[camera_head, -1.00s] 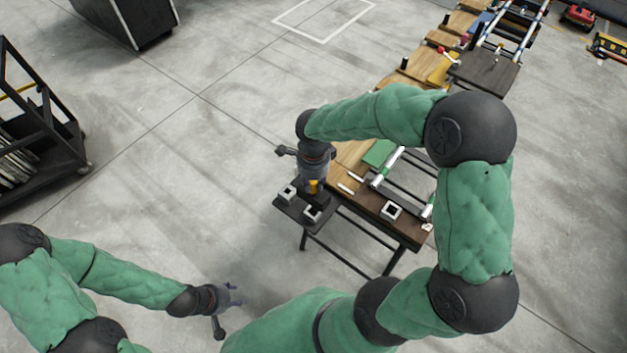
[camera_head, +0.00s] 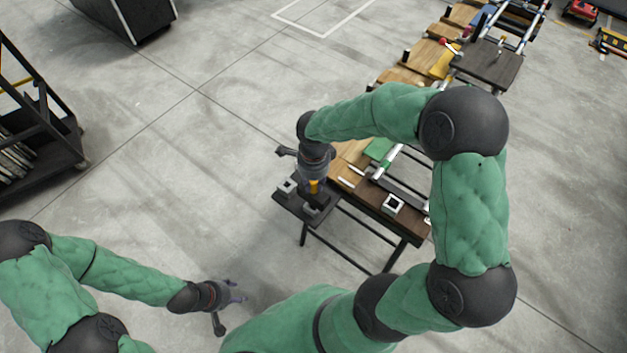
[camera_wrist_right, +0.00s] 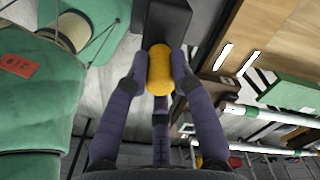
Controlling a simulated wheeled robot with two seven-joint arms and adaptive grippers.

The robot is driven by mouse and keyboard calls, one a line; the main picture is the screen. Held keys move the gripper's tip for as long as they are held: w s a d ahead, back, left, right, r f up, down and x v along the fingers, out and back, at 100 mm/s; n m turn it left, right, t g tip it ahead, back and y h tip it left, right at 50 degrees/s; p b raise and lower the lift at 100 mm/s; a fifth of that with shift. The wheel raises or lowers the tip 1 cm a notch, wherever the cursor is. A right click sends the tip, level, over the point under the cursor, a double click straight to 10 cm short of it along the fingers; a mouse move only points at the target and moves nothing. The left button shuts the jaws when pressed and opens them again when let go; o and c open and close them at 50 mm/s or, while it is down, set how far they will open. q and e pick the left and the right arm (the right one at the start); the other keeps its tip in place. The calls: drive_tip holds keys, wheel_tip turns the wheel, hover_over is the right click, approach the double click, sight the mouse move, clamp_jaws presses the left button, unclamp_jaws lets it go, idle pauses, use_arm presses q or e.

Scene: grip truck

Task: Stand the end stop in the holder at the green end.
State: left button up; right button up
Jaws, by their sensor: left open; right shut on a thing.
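My right gripper (camera_head: 314,183) is shut on the yellow grip of a piece I take to be the end stop (camera_head: 314,187), over the small dark side shelf at the table's left end. The yellow grip (camera_wrist_right: 159,68) sits between the fingers in the right wrist view, with a dark block behind it. The shelf bears a square grey holder (camera_head: 287,187); another spot below the gripper is dark and partly hidden, so I cannot tell whether the piece is seated there. A white square holder (camera_head: 392,205) stands on the table's near part. My left gripper (camera_head: 233,294) is open and empty, low over the floor.
White strips (camera_head: 350,170) lie on the wood. A black rack (camera_head: 45,120) stands at far left. The floor between is clear.

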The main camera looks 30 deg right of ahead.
drive_tip(key=shift+f+b, duration=0.5)
drive_tip(key=shift+f, duration=0.45)
drive_tip(key=shift+f+b, duration=0.8)
drive_tip(key=o, duration=1)
drive_tip(key=shift+o, duration=0.2)
drive_tip(key=shift+r, duration=0.1)
wheel_tip(320, 180, up, 12)
drive_tip(key=shift+f, duration=0.1)
